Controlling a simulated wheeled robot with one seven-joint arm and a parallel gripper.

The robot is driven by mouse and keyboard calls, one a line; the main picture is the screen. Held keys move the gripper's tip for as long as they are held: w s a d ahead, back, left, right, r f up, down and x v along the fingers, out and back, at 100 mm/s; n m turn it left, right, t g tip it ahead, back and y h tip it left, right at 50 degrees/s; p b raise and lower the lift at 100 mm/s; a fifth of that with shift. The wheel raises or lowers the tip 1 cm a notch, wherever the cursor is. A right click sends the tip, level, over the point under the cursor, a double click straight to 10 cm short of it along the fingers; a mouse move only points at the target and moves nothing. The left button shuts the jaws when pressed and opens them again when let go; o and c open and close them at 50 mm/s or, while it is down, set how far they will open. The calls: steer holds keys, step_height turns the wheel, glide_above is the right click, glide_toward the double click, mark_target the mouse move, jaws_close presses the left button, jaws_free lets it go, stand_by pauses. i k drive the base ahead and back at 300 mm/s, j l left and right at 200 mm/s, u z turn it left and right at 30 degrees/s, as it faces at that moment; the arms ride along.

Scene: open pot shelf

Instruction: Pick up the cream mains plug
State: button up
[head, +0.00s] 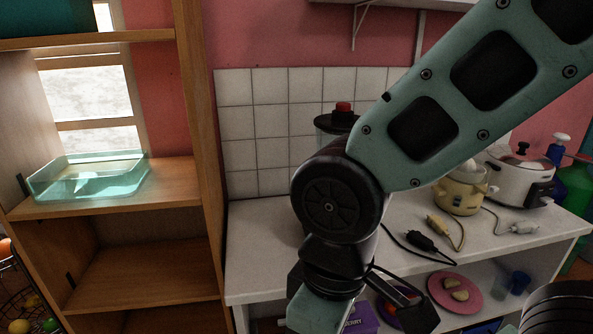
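The cream mains plug (437,224) lies on the white worktop, with a cream cord curling from it towards the cream cooker (460,192). A black plug (422,240) lies just in front of it, close by. A white plug (524,227) lies farther right. My gripper (355,318) hangs at the bottom of the head view, left of the cream plug and in front of the worktop's front edge. Its lower end is cut off by the frame, so its opening and fingertips do not show clearly. The cream plug is clear of it.
The white worktop (270,270) has an open shelf below with a pink plate (455,291), blue cups (518,283) and a purple box (361,319). A white cooker (520,170) stands at the back right. A wooden shelf unit (130,190) holds a clear tray (92,180) at left.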

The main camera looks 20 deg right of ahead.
mark_target(439, 226)
steer(key=z, duration=1.2)
steer(key=i+l+u, duration=0.5)
steer(key=i+l, duration=0.25)
steer(key=i+l+u, duration=0.3)
steer(key=l, duration=0.3)
